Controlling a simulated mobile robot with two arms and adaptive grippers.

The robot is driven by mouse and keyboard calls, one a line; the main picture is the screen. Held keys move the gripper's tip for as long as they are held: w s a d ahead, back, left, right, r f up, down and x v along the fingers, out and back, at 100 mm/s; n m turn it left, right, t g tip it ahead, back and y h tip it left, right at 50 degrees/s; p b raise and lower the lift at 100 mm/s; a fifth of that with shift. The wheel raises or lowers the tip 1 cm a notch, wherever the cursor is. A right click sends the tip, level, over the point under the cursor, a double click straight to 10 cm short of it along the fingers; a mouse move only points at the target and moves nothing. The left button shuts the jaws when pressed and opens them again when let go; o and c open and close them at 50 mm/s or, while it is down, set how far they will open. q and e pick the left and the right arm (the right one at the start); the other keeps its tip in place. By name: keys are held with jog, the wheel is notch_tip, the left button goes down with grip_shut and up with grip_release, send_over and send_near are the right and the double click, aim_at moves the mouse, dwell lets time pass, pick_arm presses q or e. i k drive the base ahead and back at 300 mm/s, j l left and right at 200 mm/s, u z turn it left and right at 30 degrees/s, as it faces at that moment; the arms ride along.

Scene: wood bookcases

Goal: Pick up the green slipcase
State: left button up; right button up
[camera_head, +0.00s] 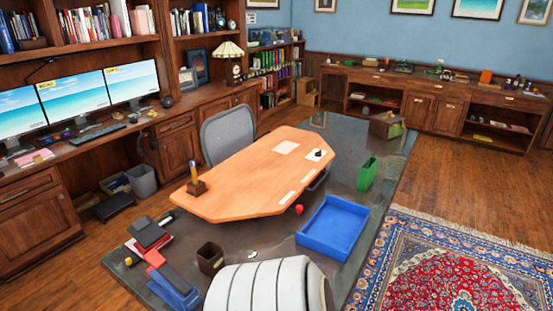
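The green slipcase (367,173) stands on the dark desktop (345,150), right of the middle of the head view. It looks like an upright, narrow box, and its open side seems to face up. A blue tray (333,228) lies nearer to me and to its left, apart from it. Neither of my grippers shows in this view, so nothing is seen touching the slipcase.
A raised wooden top (255,175) covers the desk's middle. A brown box (384,125) stands behind the slipcase. A dark cup (210,257) and blue and red items are at the near left. A white ribbed shape (262,288) hides the near edge. A rug (430,265) lies right.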

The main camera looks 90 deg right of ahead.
aim_at(366, 176)
jog(key=l+z, duration=0.1)
jog(key=z, duration=0.35)
jog(key=i+z, duration=0.15)
jog(key=z, duration=0.35)
jog(key=i+z, duration=0.1)
jog(key=z, duration=0.85)
jog(key=i+z, duration=0.15)
jog(key=z, duration=0.3)
jog(key=j+z, duration=0.15)
jog(key=z, duration=0.3)
jog(key=i+j+z, duration=0.1)
jog(key=z, duration=0.4)
jog(key=j+z, duration=0.15)
jog(key=z, duration=0.3)
jog(key=i, duration=0.05)
